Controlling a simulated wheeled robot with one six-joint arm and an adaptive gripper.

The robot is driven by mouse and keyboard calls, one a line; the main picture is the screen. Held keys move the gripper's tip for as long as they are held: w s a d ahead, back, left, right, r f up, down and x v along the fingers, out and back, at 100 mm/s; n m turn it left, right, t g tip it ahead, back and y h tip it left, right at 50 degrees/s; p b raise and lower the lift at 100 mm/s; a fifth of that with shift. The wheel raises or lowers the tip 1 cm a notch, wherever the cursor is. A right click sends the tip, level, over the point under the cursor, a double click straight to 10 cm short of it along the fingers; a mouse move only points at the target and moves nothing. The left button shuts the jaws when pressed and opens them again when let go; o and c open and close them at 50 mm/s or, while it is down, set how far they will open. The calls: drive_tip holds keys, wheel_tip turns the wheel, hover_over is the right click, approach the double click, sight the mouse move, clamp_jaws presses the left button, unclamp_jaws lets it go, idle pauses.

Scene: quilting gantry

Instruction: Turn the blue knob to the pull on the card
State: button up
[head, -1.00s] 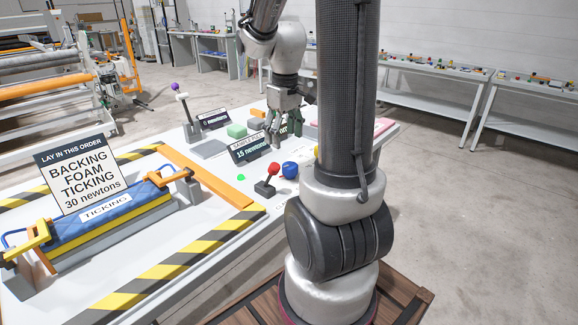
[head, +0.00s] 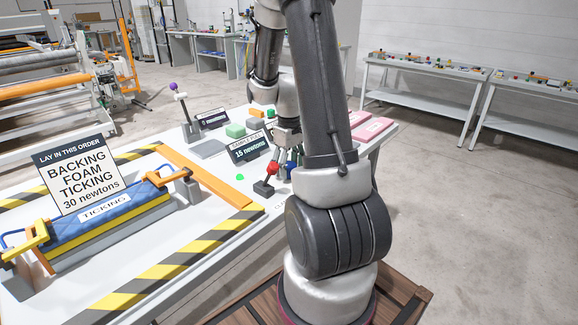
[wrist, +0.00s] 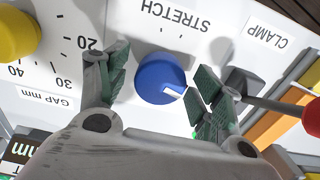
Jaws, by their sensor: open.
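The blue knob (wrist: 155,80) sits on a white panel under the word STRETCH, which reads upside down in the wrist view. Its white pointer (wrist: 174,91) points to the lower right there. My gripper (wrist: 160,70) is open, with one green-padded finger on each side of the knob; I cannot tell whether either pad touches it. In the head view my gripper (head: 289,150) is over the knob's place and mostly hides it. The order card (head: 80,175) reads BACKING, FOAM, TICKING, 30 newtons.
A red-tipped lever (head: 268,177) marked CLAMP stands close beside the knob; its red ball (wrist: 312,118) is right of my fingers. A yellow knob (wrist: 16,35) marked GAP mm is on the left. A purple-tipped lever (head: 180,100) stands farther back.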

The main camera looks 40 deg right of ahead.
drive_tip(key=shift+c, duration=0.3)
drive_tip(key=c, duration=0.9)
drive_tip(key=shift+c, duration=0.2)
drive_tip(key=m, duration=0.4)
drive_tip(key=shift+m, duration=2.4)
drive_tip(key=o, duration=1)
